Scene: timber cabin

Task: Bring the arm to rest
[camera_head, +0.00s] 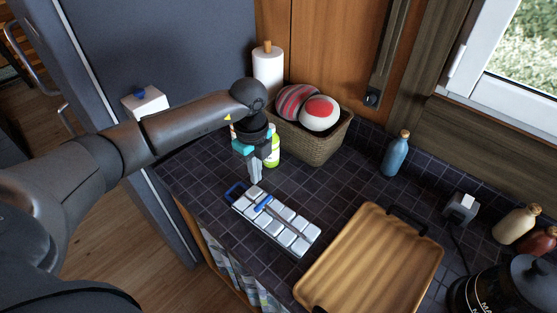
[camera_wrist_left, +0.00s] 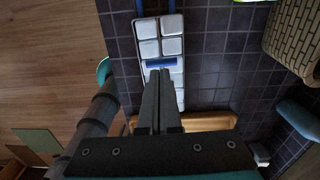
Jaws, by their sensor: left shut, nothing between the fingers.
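My left arm (camera_head: 190,130) reaches in from the left over the dark tiled counter. My left gripper (camera_head: 256,181) points down, shut and empty, above the far end of a tray of white square blocks (camera_head: 290,239) with a blue end handle. The wrist view shows its two fingers (camera_wrist_left: 160,74) pressed together over the same tray (camera_wrist_left: 172,46). A blue piece (camera_head: 263,203) lies across the blocks; it also shows just beyond the fingertips in the wrist view (camera_wrist_left: 160,63). Whether the fingertips touch anything is unclear. My right gripper is not in view.
A wooden tray (camera_head: 362,262) with dark handles lies to the right. A wicker basket (camera_head: 318,144), a paper roll (camera_head: 268,72) and a green bottle (camera_head: 273,150) stand behind the gripper. A blue bottle (camera_head: 396,154) stands near the wall. Bare tiles lie between them.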

